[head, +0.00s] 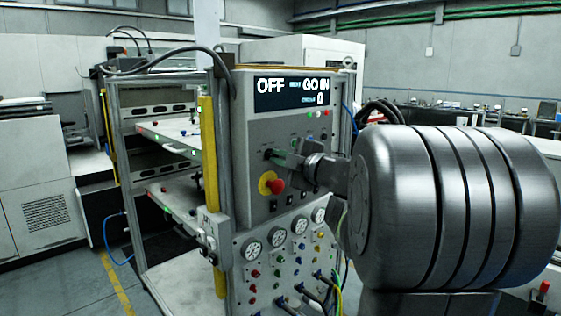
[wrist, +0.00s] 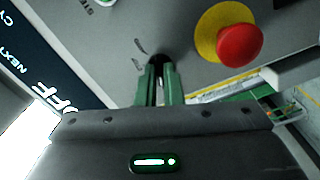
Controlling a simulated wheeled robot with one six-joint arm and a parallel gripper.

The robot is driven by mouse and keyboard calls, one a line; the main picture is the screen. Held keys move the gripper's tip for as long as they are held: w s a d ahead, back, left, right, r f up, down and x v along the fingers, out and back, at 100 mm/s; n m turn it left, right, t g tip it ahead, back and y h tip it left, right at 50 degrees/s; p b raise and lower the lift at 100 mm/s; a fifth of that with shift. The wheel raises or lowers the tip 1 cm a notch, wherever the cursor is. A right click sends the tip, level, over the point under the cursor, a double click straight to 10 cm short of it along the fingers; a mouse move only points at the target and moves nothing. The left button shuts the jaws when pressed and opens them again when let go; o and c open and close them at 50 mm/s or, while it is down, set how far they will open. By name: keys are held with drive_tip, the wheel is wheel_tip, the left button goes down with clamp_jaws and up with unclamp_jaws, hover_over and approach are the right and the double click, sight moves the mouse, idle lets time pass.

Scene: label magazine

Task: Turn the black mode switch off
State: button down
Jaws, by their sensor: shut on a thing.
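The black mode switch (wrist: 157,59) sits on the grey control panel (head: 251,137), mostly hidden between my fingertips in the wrist view. My gripper (wrist: 158,82) has its two green fingers closed on the switch; in the head view my gripper (head: 280,157) reaches the panel from the right. The dark display (head: 292,93) above reads "OFF" in large letters, with "GO IN" and a 0 at its right. Part of the display (wrist: 42,78) also shows in the wrist view. The exact angle of the switch knob is hard to see.
A red emergency button (wrist: 240,45) on a yellow disc is close to my fingers; it is just below them in the head view (head: 277,186). Gauges (head: 276,237), small knobs and cables fill the lower panel. A yellow post (head: 208,150) stands at the panel's left edge.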

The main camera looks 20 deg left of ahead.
idle(0.4)
drive_tip(key=c, duration=1.6)
unclamp_jaws()
drive_tip(key=shift+o, duration=0.2)
drive_tip(key=shift+d, duration=0.1)
drive_tip(key=v, duration=1.3)
drive_tip(key=shift+s+d, duration=0.15)
drive_tip(key=shift+d, duration=0.15)
drive_tip(key=shift+a, duration=0.1)
drive_tip(key=x, duration=1.3)
drive_tip(key=shift+a, duration=0.3)
